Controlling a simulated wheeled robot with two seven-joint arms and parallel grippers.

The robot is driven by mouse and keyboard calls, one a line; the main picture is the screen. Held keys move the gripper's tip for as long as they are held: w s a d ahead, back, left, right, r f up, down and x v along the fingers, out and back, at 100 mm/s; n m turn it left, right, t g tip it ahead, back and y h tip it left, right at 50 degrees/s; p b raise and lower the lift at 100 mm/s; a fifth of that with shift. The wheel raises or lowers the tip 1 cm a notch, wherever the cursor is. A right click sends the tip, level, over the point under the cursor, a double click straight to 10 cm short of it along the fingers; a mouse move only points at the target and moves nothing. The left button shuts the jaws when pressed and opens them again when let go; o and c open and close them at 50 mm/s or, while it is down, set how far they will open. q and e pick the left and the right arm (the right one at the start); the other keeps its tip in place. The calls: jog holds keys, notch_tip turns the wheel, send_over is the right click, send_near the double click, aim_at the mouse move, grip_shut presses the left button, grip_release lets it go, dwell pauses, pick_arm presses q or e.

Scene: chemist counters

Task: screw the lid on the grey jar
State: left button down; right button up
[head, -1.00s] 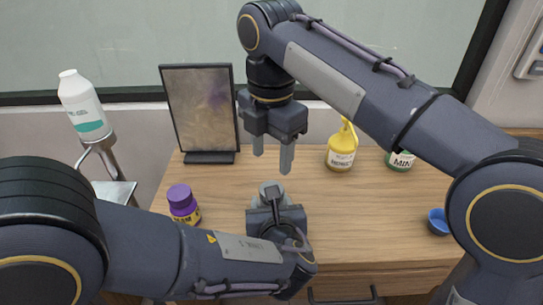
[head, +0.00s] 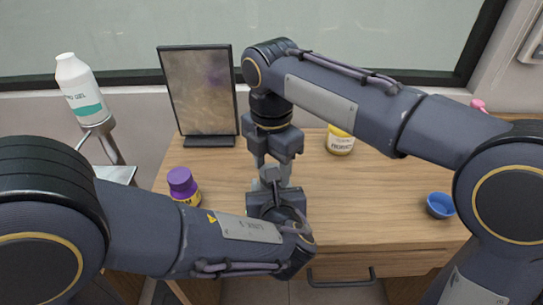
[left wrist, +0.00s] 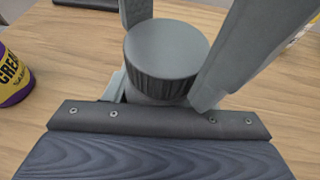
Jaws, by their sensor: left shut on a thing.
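The grey jar (left wrist: 150,97) is mostly hidden beneath its round, ridged grey lid (left wrist: 166,45) in the left wrist view. The lid sits level on top of the jar; I cannot tell how tightly. My left gripper (head: 270,187) is shut on the jar low over the counter's front part. My right gripper (head: 271,170) points down from above, its two fingers apart on either side of the lid. In the left wrist view one finger is close to the lid's right side and the other is behind its upper left. Any contact is unclear.
A purple-lidded jar (head: 183,184) stands left of the grippers on the wooden counter (head: 365,200). A yellow jar (head: 340,142) stands behind, a blue cup (head: 440,205) at the right. A dark framed panel (head: 200,95) stands at the back left. A white bottle (head: 80,88) is far left.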

jog(key=c, duration=0.6)
jog(key=o, duration=0.9)
jog(key=shift+r, duration=2.3)
jog(key=shift+o, duration=0.3)
jog(key=o, duration=0.5)
